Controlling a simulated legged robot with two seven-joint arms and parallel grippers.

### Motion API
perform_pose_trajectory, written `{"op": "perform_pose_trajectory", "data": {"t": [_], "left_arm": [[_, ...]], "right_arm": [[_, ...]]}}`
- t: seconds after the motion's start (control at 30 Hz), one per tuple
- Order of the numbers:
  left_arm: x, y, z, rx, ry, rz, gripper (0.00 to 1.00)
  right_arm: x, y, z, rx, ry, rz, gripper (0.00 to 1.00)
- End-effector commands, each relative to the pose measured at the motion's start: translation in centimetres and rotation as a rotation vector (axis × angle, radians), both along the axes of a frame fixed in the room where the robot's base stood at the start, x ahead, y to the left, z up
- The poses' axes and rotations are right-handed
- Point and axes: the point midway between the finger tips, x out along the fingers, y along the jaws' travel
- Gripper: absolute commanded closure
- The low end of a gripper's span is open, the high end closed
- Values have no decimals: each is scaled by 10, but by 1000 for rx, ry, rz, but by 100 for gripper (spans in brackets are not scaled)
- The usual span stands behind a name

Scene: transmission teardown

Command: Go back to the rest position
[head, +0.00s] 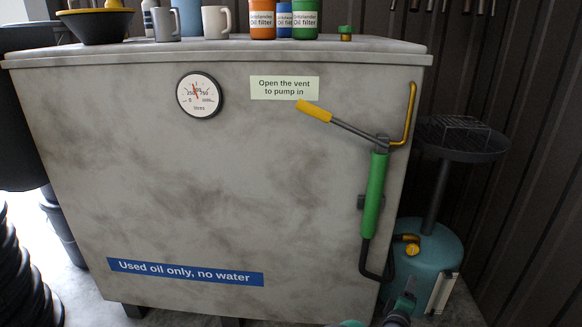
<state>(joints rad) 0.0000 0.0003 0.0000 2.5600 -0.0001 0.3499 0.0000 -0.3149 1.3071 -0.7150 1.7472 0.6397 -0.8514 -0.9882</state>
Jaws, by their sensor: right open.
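My right gripper (403,303) shows small at the bottom edge, right of centre, in front of the lower right corner of the grey used-oil tank (200,215). It is open, and I see nothing held in it. The picture's bottom edge cuts off most of my right arm. My left gripper is not in view.
A green hand pump (375,195) with a yellow-gripped lever (313,110) is on the tank's right side. A teal canister (432,250) with a dark round pan (460,140) above stands at right. Oil filters, mugs and a black funnel (95,27) stand on the tank top. Tyres (25,280) are stacked at left.

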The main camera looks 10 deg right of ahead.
Motion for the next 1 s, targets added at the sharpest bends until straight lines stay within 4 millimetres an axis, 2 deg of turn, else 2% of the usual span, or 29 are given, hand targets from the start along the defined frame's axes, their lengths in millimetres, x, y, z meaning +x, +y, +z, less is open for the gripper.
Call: {"op": "perform_pose_trajectory", "data": {"t": [0.07,0.13,0.23,0.3,0.4,0.5,0.6,0.73,0.8,1.0], "left_arm": [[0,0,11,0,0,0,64],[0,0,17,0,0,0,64],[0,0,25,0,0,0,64],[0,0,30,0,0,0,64],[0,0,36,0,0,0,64],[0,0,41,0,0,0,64],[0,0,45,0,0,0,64],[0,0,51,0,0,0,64],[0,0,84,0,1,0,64],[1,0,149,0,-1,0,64]], "right_arm": [[-23,6,3,248,14,-88,37],[-48,32,-3,508,48,-163,37],[-87,91,2,843,120,-244,37],[-117,135,15,1023,181,-284,37],[-159,187,37,1190,276,-327,37],[-202,222,59,1281,361,-364,37],[-244,246,79,1320,437,-402,37],[-299,261,99,1317,514,-460,37],[-300,261,131,1316,520,-469,37],[-298,261,195,1317,519,-469,37]]}}
